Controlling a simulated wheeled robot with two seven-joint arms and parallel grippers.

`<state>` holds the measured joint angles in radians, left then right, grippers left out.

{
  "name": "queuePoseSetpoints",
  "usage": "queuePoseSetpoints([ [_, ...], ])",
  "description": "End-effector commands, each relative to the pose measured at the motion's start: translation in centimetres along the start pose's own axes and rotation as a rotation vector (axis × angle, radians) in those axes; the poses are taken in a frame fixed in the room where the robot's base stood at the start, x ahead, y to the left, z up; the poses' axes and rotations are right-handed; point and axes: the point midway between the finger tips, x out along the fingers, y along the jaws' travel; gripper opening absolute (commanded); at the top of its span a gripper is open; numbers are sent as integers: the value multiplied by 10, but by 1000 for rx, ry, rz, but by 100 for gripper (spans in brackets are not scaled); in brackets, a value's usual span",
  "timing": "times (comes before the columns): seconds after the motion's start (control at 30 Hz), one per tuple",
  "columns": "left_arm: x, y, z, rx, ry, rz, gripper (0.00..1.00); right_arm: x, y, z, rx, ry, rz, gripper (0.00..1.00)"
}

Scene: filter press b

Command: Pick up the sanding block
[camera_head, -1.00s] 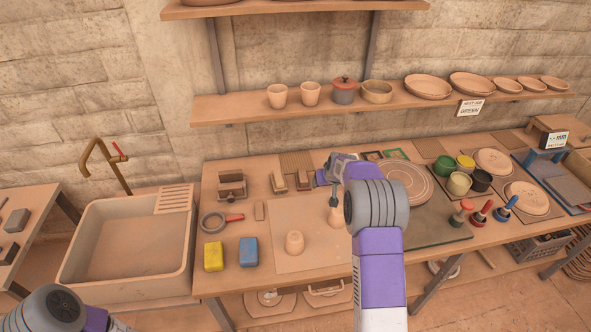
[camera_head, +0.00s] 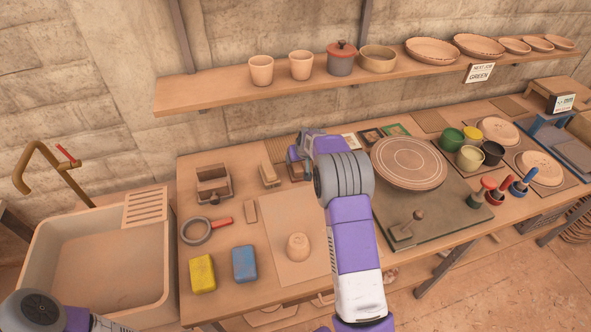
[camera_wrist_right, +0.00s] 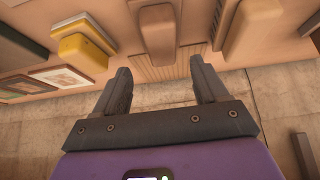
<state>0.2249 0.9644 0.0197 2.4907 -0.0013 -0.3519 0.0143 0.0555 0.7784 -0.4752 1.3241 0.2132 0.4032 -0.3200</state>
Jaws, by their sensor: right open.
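My right gripper (camera_wrist_right: 160,66) is open and empty in the wrist view. A tan block (camera_wrist_right: 158,32) with rounded edges lies just beyond and between its fingertips, apart from them. In the head view these appear as two small block shapes at the back of the bench, one (camera_head: 268,175) clear and one (camera_head: 296,173) partly hidden by my right gripper. Which is the sanding block I cannot tell for certain. My left gripper is out of view; only part of my left arm shows at bottom left.
A round turntable (camera_head: 408,163) is to the right. The shelf (camera_head: 210,97) overhangs behind. A sink (camera_head: 95,255) is at left.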

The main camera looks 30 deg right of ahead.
Motion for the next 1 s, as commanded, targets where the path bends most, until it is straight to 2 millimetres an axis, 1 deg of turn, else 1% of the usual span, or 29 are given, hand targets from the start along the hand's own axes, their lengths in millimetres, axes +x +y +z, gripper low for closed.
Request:
queuePoseSetpoints([
  [0.23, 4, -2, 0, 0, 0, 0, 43, 36, -4, 12, 0, -4, 1, 72],
  [0.33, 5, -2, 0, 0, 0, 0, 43, 48, -3, 11, 0, -1, 1, 72],
  [0.43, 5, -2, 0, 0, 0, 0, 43, 54, -3, 11, 0, -2, 1, 72],
  [0.67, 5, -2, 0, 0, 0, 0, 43, 55, -4, 10, 0, 0, 0, 72],
  [0.7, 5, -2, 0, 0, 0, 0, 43, 55, -4, 10, 0, 0, 0, 69],
  [0.77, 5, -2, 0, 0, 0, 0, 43, 55, -4, 10, 0, -1, 0, 60],
  [0.93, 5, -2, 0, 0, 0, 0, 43, 55, -4, 10, 0, -1, 0, 34],
  [0.97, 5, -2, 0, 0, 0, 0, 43, 55, -4, 10, 0, -1, 0, 30],
  [1.0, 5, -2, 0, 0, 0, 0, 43, 54, -4, 10, 0, 0, 1, 30],
])
